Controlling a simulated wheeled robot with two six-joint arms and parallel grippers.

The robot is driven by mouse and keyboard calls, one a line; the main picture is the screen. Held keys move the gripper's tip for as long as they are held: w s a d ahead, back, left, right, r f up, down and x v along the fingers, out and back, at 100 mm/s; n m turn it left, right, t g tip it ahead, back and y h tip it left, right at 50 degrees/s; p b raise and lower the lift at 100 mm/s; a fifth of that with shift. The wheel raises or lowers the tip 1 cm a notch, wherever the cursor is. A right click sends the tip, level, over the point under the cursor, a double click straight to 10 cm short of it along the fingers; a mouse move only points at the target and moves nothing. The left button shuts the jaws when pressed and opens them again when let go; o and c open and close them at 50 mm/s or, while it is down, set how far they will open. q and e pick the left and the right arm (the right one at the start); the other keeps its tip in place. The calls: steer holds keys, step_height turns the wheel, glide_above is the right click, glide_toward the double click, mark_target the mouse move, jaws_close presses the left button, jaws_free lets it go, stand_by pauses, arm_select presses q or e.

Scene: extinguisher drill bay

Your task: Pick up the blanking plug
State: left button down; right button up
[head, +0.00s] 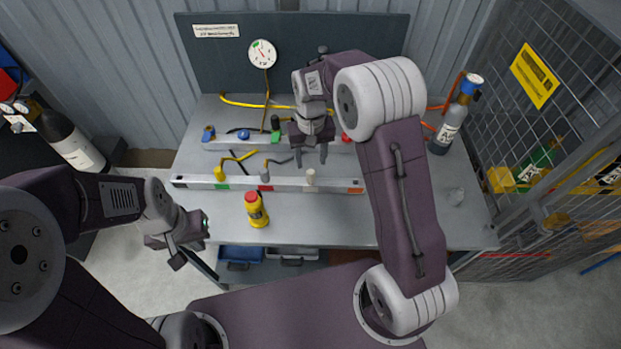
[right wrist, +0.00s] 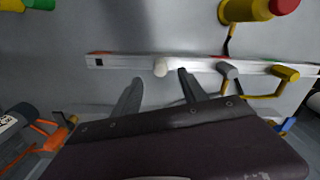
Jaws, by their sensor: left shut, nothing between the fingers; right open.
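The blanking plug appears to be the small pale cylinder (head: 310,177) on the front rail (head: 285,185) of the bench; it also shows in the right wrist view (right wrist: 160,67). My right gripper (head: 311,160) is open above the bench, just behind the pale cylinder in the head view. In the right wrist view its two fingers (right wrist: 160,79) are apart, with the cylinder seen between and beyond their tips. Nothing is between them. My left gripper (head: 178,262) is shut and empty off the bench's left front edge.
A yellow bottle with a red cap (head: 257,211) stands in front of the rail. Yellow (head: 220,173) and grey (head: 265,175) fittings sit left of the cylinder. A grey extinguisher (head: 448,128) stands at the right.

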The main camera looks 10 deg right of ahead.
mark_target(311, 172)
step_height(311, 172, down, 2)
steer(key=shift+w+f, duration=0.1)
steer(key=shift+w, duration=0.05)
step_height(311, 172, down, 4)
steer(key=shift+f, duration=0.45)
steer(key=shift+r, duration=0.1)
jaws_close()
